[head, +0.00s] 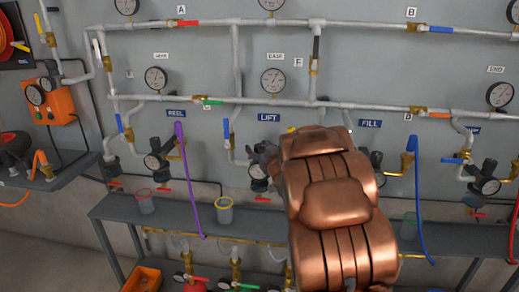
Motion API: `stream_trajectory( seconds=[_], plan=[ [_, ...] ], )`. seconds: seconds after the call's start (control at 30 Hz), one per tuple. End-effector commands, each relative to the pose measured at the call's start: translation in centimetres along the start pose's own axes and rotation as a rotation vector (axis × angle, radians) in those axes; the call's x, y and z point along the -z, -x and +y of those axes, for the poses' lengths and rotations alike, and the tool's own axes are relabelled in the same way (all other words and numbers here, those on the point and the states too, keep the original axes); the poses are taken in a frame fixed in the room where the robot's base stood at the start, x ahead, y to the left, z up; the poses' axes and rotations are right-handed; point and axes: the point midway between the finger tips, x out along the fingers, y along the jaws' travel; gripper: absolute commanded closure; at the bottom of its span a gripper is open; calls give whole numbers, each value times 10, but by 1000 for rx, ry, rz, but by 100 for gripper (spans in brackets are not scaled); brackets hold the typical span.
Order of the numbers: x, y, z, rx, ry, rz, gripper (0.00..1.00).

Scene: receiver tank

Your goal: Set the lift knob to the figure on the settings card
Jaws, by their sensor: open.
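The blue LIFT sign (269,117) is on the wall panel, left of my copper arm. Below it is the dark LIFT regulator with a small gauge (258,170). My gripper (266,152) shows only as dark grey parts at the regulator, left of my arm's end. It is open, but much of it is hidden by the arm. The lift knob blends with these dark parts, so I cannot tell its setting or whether the fingers touch it. I cannot make out a settings card or its figure.
Similar regulators stand under the REEL sign (176,113) and the FILL sign (369,124). A purple hose (188,185) and a blue hose (417,200) hang either side. A grey shelf (175,216) below holds cups. Pipes and gauges cover the wall.

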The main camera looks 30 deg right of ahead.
Motion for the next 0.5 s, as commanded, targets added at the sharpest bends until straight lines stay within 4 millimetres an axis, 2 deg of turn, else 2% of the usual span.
stream_trajectory(
  seconds=[0.07, 0.5],
  plan=[
    [0, 0, 0, 0, 0, 0, 36],
    [0, 0, 0, 0, 0, 0, 82]
  ],
)
